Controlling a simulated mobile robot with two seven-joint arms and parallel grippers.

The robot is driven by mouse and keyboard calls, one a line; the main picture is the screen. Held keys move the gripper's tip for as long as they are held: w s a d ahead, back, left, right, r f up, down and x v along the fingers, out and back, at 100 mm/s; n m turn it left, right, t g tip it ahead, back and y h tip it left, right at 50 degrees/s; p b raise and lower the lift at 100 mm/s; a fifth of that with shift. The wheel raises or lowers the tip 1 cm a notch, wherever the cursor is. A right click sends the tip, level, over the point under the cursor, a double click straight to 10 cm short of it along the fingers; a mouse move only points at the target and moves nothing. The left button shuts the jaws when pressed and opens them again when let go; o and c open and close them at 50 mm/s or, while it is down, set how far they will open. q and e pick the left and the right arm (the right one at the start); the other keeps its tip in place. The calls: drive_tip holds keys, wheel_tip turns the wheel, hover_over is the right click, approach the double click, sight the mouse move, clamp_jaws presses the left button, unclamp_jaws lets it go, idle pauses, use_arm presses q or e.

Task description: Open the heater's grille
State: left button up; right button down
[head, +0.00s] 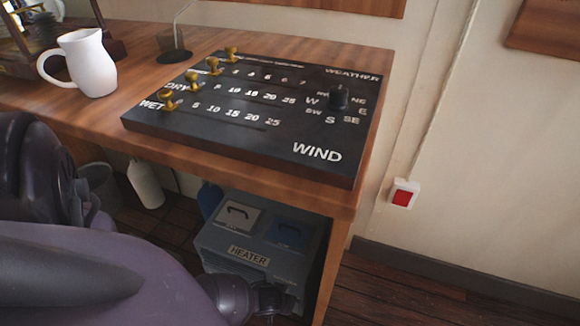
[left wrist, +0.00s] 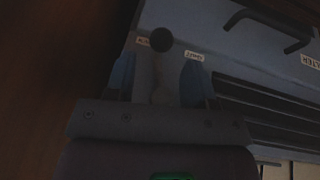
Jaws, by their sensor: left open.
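The grey heater (head: 235,245), labelled "HEATER", stands on the floor under the wooden desk. Its top carries panels with handles. In the left wrist view the heater's grille (left wrist: 268,110) shows as dark parallel slats at the right. A small lever with a round dark knob (left wrist: 161,40) stands between two small white labels. My left gripper (left wrist: 157,80) is open, with one blue finger on each side of the lever. I cannot tell if they touch it. In the head view my left gripper (head: 276,300) is low at the heater's front. My right gripper is not in view.
The desk (head: 345,200) overhangs the heater, and its side panel stands close at the right. A weather panel (head: 250,110) and a white jug (head: 86,62) are on the desk. A white bottle (head: 146,184) and a bin (head: 100,185) stand left of the heater.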

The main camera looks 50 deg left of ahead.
use_arm(q)
drive_tip(key=b+x, duration=0.1)
drive_tip(key=x, duration=0.2)
drive_tip(key=shift+s, duration=0.15)
drive_tip(key=shift+w+f, duration=0.1)
drive_tip(key=shift+w, duration=0.2)
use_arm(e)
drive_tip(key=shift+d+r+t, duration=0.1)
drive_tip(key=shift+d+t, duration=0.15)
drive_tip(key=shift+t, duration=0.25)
use_arm(q)
drive_tip(key=c, duration=0.9)
drive_tip(key=shift+d+t+h+b, duration=0.3)
drive_tip(key=shift+t+h, duration=0.4)
drive_tip(key=shift+h, duration=0.2)
drive_tip(key=shift+w+n+h, duration=0.1)
drive_tip(key=shift+n+h, duration=0.2)
drive_tip(key=shift+d, duration=0.1)
drive_tip(key=shift+r, duration=0.25)
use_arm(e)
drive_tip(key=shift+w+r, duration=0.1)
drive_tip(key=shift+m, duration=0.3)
